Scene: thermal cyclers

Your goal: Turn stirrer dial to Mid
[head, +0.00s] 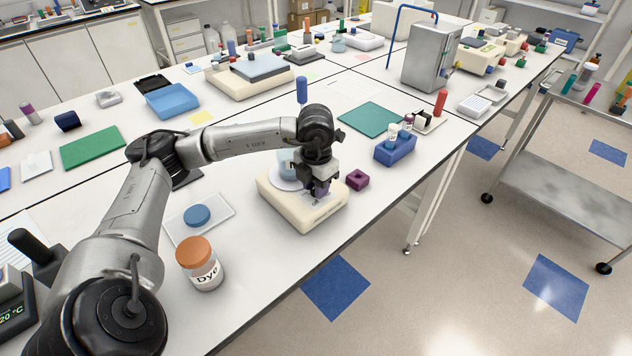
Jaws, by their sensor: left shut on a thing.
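The stirrer (290,212) is a cream box near the front edge of the bench, with a round pale plate (283,183) on top. A clear vessel (286,160) stands on the plate, partly behind my gripper. My left gripper (319,193) points down at the right part of the stirrer's top, at its front panel. It is shut on the stirrer dial, which its fingers hide. The dial's setting and the panel marks are too small or covered to read. My right gripper is not in view.
The bench edge drops off in front.

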